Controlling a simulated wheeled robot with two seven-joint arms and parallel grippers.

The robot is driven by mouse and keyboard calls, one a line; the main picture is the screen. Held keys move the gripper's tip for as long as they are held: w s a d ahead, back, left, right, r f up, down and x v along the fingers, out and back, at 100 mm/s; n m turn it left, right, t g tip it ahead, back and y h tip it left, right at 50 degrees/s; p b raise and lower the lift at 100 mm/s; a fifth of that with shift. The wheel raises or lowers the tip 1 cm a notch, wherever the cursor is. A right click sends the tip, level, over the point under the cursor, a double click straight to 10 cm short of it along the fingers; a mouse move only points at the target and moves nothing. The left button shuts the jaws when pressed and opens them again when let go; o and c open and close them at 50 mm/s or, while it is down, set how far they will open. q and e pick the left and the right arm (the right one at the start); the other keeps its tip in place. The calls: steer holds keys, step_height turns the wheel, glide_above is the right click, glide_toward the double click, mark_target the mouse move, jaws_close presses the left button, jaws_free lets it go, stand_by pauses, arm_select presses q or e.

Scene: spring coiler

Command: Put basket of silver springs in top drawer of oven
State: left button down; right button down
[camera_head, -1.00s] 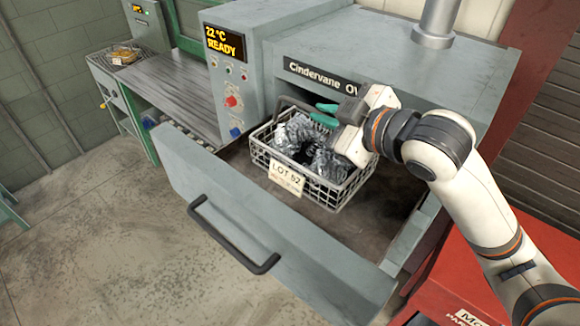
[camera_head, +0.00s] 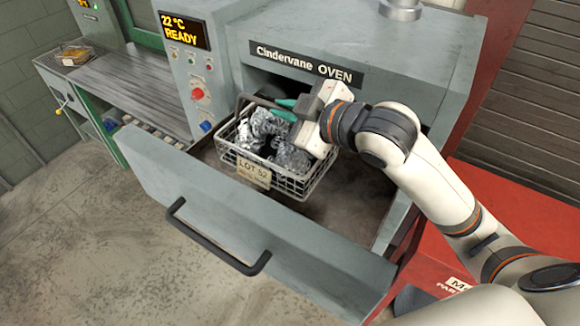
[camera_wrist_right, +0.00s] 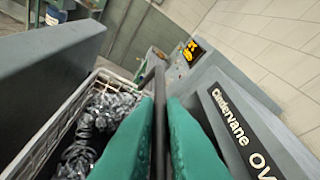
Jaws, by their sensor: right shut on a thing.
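The white wire basket (camera_head: 292,186) holds silver springs (camera_head: 264,132) and carries a LOT 52 tag (camera_head: 253,172). It is inside the open oven drawer (camera_head: 225,215), toward the back left; whether it rests on the drawer floor is hard to tell. My right gripper (camera_head: 287,108) is above the basket, its green fingers shut on the dark basket handle. In the right wrist view the handle bar (camera_wrist_right: 159,120) runs between the two green fingers, with the basket rim (camera_wrist_right: 52,130) to the left. The oven (camera_head: 350,60) is behind. My left gripper is not in view.
The drawer front has a black handle (camera_head: 215,240) and is pulled out over clear floor. The control panel (camera_head: 190,70) reads 22 °C READY. A red cabinet (camera_head: 445,245) stands at right. Another basket (camera_head: 75,53) sits on the far-left bench.

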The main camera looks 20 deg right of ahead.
mark_target(286, 150)
steer(key=f, duration=0.4)
steer(key=shift+w+a+f+p, duration=0.1)
steer(key=shift+w+f+p, duration=0.1)
steer(key=shift+w+p, duration=0.1)
steer(key=shift+s+f, duration=0.15)
steer(key=shift+f, duration=0.4)
steer(key=shift+f+p, duration=0.45)
steer(key=shift+f, duration=1.5)
steer(key=c, duration=1.9)
jaws_free()
steer(key=shift+f, duration=0.25)
steer(key=o, duration=0.3)
steer(key=shift+o, duration=0.4)
steer(key=shift+r, duration=0.15)
